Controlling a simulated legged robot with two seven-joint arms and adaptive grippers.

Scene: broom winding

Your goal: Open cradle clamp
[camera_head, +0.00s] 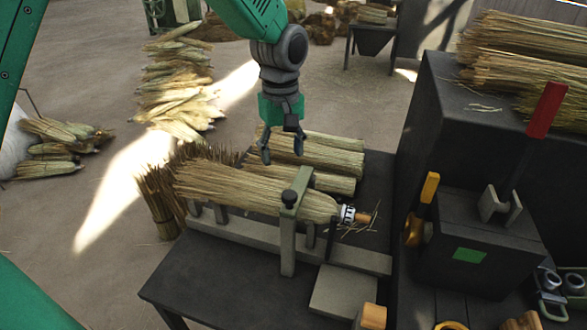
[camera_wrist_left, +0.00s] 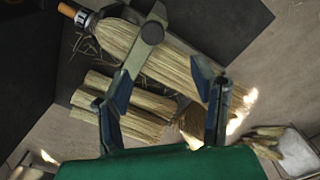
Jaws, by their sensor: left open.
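The cradle (camera_head: 240,232) is a long grey bar on a dark table, with a broom (camera_head: 250,192) of straw lying in it. The cradle clamp (camera_head: 290,222) is a grey-green strap with a dark knob (camera_head: 289,198) on top, and it crosses over the broom near its bound end. My left gripper (camera_head: 283,153) is open and empty above the broom, just behind and left of the clamp. In the left wrist view, the clamp (camera_wrist_left: 140,62) with its round knob shows between and beyond the open fingers (camera_wrist_left: 160,95). My right gripper does not show.
More straw bundles (camera_head: 320,150) lie behind the cradle on the table (camera_head: 225,275). A dark block with a red lever (camera_head: 546,110) and a yellow-handled tool (camera_head: 428,190) stand at the right. Straw stacks (camera_head: 525,60) lie on the dark bench. Space above the cradle is free.

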